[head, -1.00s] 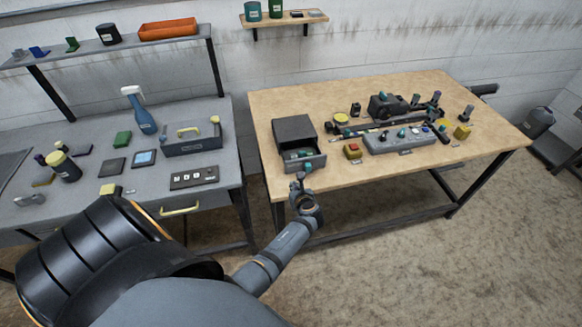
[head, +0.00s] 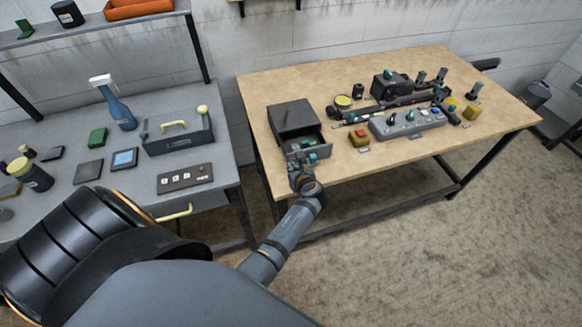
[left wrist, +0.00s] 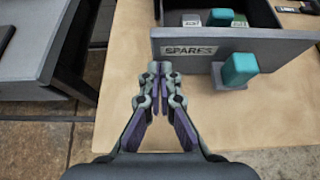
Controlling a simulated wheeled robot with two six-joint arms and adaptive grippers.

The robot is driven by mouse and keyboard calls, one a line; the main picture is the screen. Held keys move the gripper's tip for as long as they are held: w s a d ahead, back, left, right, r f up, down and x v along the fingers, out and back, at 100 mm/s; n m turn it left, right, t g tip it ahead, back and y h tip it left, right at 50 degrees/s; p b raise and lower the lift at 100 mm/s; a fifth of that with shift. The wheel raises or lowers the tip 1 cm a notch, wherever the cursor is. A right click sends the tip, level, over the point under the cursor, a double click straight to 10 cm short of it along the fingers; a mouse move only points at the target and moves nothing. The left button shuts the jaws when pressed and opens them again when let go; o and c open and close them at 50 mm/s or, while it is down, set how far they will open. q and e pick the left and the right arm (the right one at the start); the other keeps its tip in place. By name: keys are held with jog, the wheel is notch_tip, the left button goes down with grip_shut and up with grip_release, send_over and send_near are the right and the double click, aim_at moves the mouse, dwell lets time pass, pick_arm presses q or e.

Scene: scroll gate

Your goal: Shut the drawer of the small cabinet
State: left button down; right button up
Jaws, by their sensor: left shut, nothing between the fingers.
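The small dark grey cabinet (head: 295,119) stands at the near left corner of the wooden table. Its drawer (head: 325,144) is open toward me. In the left wrist view the drawer front (left wrist: 200,45) bears a "SPARES" label and a teal handle (left wrist: 238,69), and small items lie inside. My left gripper (head: 299,160) is at the drawer front; in the left wrist view it (left wrist: 158,68) is shut and empty, its tips just short of the front, left of the handle and below the label. Whether it touches cannot be told. My right gripper is out of view.
The wooden table (head: 345,85) also carries a grey control box (head: 408,122), a yellow block with a red button (head: 359,137) and several tools. A grey workbench (head: 215,150) with a spray bottle (head: 118,109) stands to the left, with a gap between.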

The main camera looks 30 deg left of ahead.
pick_arm(q)
jog(key=shift+w+a, duration=0.25)
jog(key=shift+a, duration=0.05)
jog(key=w+a, duration=0.6)
jog(key=a, duration=0.1)
jog(key=shift+w+a+f, duration=0.1)
jog(key=shift+w+a, duration=0.05)
jog(key=shift+a, duration=0.05)
jog(key=shift+w+a, duration=0.2)
jog(key=shift+a, duration=0.05)
jog(key=shift+r, duration=0.3)
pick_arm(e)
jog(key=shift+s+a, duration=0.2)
